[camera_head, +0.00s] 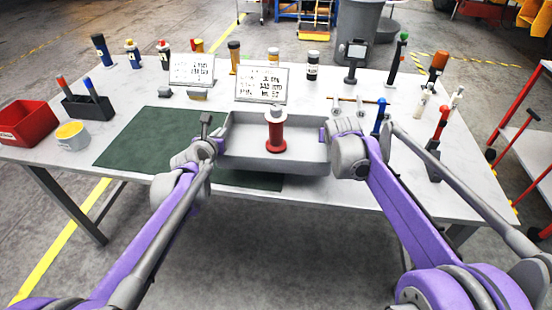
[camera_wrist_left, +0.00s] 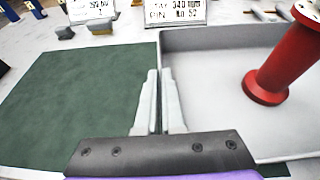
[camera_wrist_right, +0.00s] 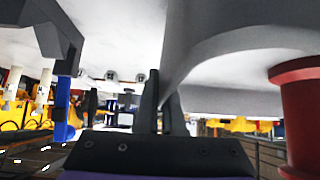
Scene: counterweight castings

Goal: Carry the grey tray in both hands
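The grey tray (camera_head: 240,158) is at the front middle of the table, over the right part of the green mat (camera_head: 140,140). A red spool-like casting (camera_head: 277,135) with a grey top stands inside it; it also shows in the left wrist view (camera_wrist_left: 285,65). My left gripper (camera_head: 207,122) is at the tray's left wall; in the left wrist view its fingers (camera_wrist_left: 160,95) are close together around that wall. My right gripper (camera_wrist_right: 164,95) is at the right wall, its fingers close together on the wall's edge. Whether the tray touches the mat, I cannot tell.
A red bin (camera_head: 28,122), a white tub (camera_head: 72,136) and a dark holder (camera_head: 88,106) stand at left. Two sign boards (camera_head: 192,70) (camera_head: 262,85) stand behind the tray. Several tools and bottles line the back and right. A red-framed cart (camera_head: 525,150) is beyond the right edge.

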